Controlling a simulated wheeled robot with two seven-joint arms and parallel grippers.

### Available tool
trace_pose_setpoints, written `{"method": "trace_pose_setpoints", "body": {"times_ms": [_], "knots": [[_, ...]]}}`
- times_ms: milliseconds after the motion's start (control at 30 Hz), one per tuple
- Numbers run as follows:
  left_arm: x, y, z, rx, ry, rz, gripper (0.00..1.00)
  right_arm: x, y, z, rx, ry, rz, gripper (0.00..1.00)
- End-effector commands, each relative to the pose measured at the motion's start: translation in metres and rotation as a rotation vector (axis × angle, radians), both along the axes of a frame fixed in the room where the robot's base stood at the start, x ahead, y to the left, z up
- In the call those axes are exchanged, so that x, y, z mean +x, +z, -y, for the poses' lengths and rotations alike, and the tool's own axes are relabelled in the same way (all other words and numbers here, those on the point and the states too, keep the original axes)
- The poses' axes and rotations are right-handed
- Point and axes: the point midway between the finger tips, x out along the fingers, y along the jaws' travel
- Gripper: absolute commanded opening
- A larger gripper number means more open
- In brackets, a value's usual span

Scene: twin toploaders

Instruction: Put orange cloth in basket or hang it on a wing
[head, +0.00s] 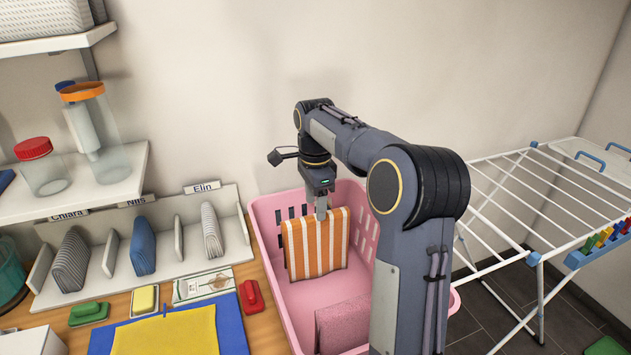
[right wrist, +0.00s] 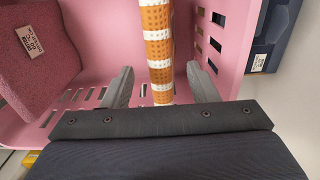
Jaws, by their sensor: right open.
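The orange-and-white striped cloth (head: 316,246) is upright inside the pink basket (head: 268,226), towards its back. My right gripper (head: 321,212) points down over the cloth's top edge. In the right wrist view the open fingers (right wrist: 157,88) stand on either side of the cloth (right wrist: 157,45), with a gap on both sides. The pink basket (right wrist: 225,40) surrounds it there. The drying rack (head: 540,195) with its white wings stands to the right of the basket. My left gripper is not in view.
A folded dark pink cloth (head: 343,325) lies in the basket's front; it also shows in the right wrist view (right wrist: 45,60). Left are a divider rack (head: 100,262) with folded cloths, a yellow cloth (head: 165,332) on a blue one, and a red clip-like item (head: 251,297). Shelves hang above.

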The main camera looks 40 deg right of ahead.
Motion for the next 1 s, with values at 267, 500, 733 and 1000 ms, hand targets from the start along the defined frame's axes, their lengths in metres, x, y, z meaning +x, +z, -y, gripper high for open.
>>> {"method": "trace_pose_setpoints", "body": {"times_ms": [267,500,733,1000], "knots": [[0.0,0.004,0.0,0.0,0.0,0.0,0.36,0.001,0.057,0.0,-0.001,0.0,0.002,0.53],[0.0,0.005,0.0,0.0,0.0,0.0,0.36,0.0,0.074,0.0,0.0,0.0,0.0,0.53],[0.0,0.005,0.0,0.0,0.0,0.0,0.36,0.0,0.074,0.0,0.0,0.0,0.0,0.53],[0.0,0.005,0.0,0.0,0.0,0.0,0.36,0.0,0.074,0.0,0.0,0.0,0.0,0.53]]}}
